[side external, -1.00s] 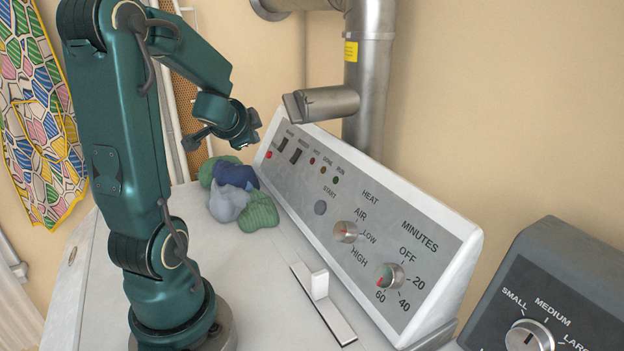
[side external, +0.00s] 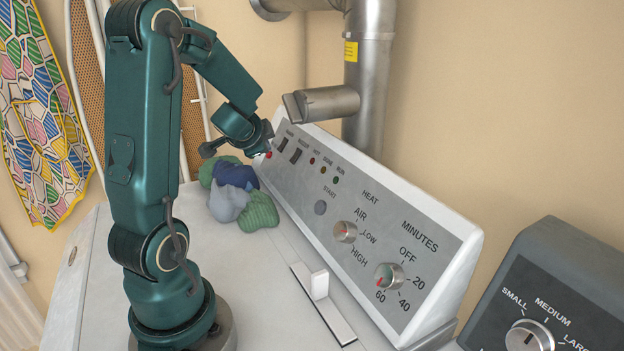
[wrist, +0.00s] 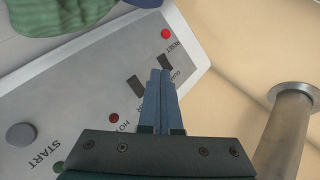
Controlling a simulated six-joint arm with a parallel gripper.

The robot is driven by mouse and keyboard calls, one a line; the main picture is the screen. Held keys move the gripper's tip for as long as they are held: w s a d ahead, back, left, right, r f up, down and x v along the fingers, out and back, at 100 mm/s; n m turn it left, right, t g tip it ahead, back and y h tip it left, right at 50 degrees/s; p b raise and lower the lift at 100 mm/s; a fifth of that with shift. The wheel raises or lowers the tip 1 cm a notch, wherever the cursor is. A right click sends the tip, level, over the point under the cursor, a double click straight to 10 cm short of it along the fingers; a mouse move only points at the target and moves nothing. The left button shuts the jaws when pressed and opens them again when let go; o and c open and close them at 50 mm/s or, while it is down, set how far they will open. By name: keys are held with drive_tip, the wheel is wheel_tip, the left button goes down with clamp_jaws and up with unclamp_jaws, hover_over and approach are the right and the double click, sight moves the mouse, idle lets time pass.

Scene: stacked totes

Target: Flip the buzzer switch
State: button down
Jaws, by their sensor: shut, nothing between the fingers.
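The sloped control panel (side external: 330,190) carries two dark rocker switches near its far left end. The buzzer switch (side external: 296,156) is the nearer one, and it also shows in the wrist view (wrist: 136,86), just left of my fingers. Its label is partly hidden there. The other switch (side external: 284,143), labelled GUARD, shows beyond my fingertips in the wrist view (wrist: 165,62). My gripper (wrist: 160,72) is shut and empty, over the panel between the two switches. In the side view my gripper (side external: 268,148) is at the panel's far left end. I cannot tell whether it touches.
A red reset button (wrist: 165,34) lies past the switches. A red HOT light (wrist: 113,118) and a grey start button (side external: 320,207) are further along.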

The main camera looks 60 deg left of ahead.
sight(289, 158)
drive_tip(key=shift+w+f, duration=0.8)
drive_tip(key=shift+w, duration=0.2)
drive_tip(key=shift+w+f, duration=0.75)
drive_tip(key=shift+w, duration=0.25)
idle(0.6)
drive_tip(key=shift+w+f, duration=0.25)
drive_tip(key=shift+w, duration=0.05)
drive_tip(key=shift+w+f, duration=0.15)
drive_tip(key=shift+w, duration=0.1)
idle(0.6)
drive_tip(key=shift+s, duration=0.1)
drive_tip(key=shift+s+r, duration=0.4)
drive_tip(key=shift+s, duration=0.1)
idle(0.3)
drive_tip(key=s+r, duration=0.1)
drive_tip(key=s, duration=0.1)
drive_tip(key=s+r, duration=0.2)
idle(0.4)
